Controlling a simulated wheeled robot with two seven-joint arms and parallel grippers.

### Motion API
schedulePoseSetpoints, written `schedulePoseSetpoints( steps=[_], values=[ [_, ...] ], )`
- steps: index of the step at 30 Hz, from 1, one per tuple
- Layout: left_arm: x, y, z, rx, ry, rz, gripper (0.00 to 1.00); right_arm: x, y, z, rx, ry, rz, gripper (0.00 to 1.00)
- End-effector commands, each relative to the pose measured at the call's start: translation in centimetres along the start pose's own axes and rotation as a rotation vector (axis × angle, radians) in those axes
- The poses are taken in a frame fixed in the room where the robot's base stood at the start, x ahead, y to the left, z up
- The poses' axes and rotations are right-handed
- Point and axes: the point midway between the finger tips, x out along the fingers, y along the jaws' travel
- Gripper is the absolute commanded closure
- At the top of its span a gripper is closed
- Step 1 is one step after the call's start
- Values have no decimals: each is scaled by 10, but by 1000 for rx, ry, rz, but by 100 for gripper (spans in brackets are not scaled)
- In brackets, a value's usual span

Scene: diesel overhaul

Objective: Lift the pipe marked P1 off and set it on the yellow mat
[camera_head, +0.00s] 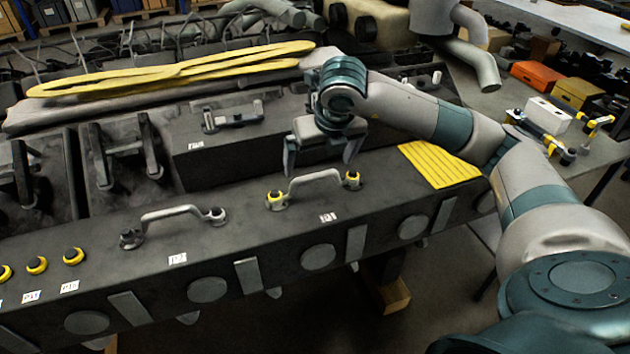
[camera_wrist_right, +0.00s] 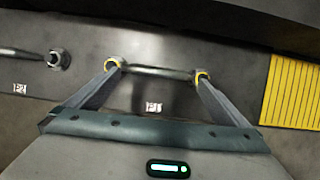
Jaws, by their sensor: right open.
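A grey bent pipe (camera_head: 314,180) stands on two fittings with yellow rings on the engine's front ledge. A small white label (camera_head: 328,217) lies in front of it, too small to read surely. My right gripper (camera_head: 320,167) is open just above and behind this pipe, one finger towards each end. In the right wrist view the pipe (camera_wrist_right: 158,72) spans between the fingertips, with no clear grip on it. The yellow mat (camera_head: 440,164) lies empty to the right on the same ledge and also shows in the wrist view (camera_wrist_right: 291,92). My left gripper is not in view.
A second grey pipe (camera_head: 172,214) sits on dark fittings to the left, with its own label. Several bare yellow-ringed fittings (camera_head: 37,265) are at far left. A dark raised block (camera_head: 230,150) with a handle stands behind. Yellow hoses (camera_head: 170,77) lie at the back.

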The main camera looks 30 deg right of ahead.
Motion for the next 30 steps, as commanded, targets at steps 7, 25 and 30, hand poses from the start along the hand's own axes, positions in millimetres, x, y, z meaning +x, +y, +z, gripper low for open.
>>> schedulePoseSetpoints(
  steps=[7, 25, 30],
  values=[
    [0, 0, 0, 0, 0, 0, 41, 0, 0, 0, 0, 0, 0, 0],
    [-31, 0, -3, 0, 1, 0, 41, 48, 2, -3, 1, 2, -1, 0],
    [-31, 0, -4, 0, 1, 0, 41, 52, 2, -3, 0, 1, -1, 0]
  ],
)
